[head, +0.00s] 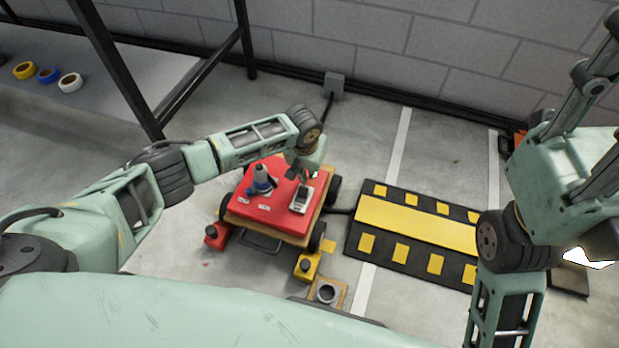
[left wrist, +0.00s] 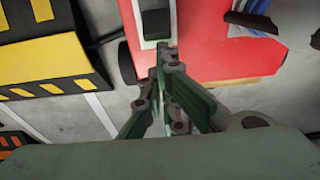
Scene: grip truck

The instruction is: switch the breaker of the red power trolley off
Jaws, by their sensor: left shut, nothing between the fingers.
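The red power trolley (head: 285,222) stands on the floor left of the cable ramp, and its red top fills the upper right of the left wrist view (left wrist: 215,55). The breaker (head: 301,200) is a pale grey box with a dark face on the trolley's right side. It shows at the top of the left wrist view (left wrist: 155,22). My left gripper (head: 301,174) is shut and empty, pointing down at the breaker's end. Its fingertips (left wrist: 166,62) appear very close to the breaker; I cannot tell whether they touch. The switch position is unclear. My right gripper is out of view.
A blue-grey connector (head: 263,181) stands on the trolley top. A red block (head: 217,236) and a yellow block (head: 306,265) sit near its front. The black-yellow cable ramp (head: 415,225) lies to the right. Tape rolls (head: 48,75) lie on the bench at upper left.

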